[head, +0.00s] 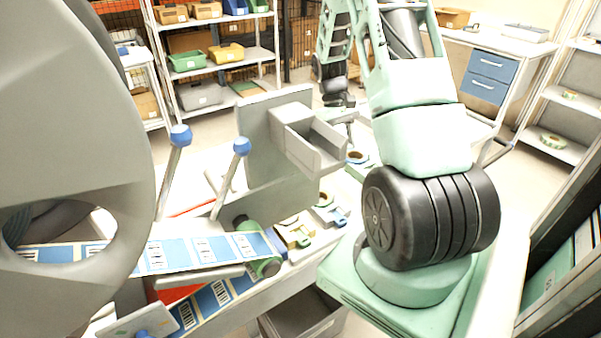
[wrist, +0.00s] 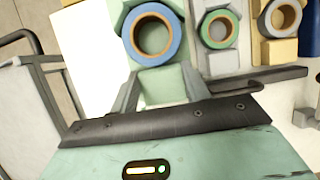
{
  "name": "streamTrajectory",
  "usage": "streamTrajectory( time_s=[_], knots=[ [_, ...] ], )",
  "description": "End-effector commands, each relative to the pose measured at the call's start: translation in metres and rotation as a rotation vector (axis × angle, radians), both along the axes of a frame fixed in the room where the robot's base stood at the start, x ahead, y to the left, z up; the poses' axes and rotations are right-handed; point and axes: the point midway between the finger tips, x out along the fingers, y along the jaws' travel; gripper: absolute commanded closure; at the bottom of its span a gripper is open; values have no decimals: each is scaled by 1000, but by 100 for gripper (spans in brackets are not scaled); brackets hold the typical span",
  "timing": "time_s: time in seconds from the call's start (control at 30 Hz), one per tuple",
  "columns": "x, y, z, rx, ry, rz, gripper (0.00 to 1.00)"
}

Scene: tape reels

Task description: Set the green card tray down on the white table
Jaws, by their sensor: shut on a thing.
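My gripper (head: 341,103) hangs beyond the grey upright panel in the head view, small and partly hidden. In the wrist view its pale green housing fills the bottom, and its jaws (wrist: 165,98) reach past the black edge. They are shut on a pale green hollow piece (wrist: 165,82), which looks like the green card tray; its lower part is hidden. I cannot tell whether it touches the surface below. The white table (wrist: 85,50) shows left of it in the wrist view and behind the levers in the head view (head: 190,150).
A blue tape roll (wrist: 152,36) lies just beyond the tray, with a green roll (wrist: 218,29) and a grey roll (wrist: 280,18) to its right. A large grey reel (head: 70,150) and blue-knobbed levers (head: 230,175) fill the head view's left. Shelves (head: 215,60) stand behind.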

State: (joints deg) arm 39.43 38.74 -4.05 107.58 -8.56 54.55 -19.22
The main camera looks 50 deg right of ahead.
Motion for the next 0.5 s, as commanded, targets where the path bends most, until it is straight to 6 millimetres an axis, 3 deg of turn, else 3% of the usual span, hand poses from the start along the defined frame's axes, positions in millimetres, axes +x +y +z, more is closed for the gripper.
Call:
streamTrajectory(
  time_s=[0.2,0.5],
  knots=[
    [-1,1,-39,4,3,1,81],
    [-1,1,-67,2,1,-1,81]
  ],
)
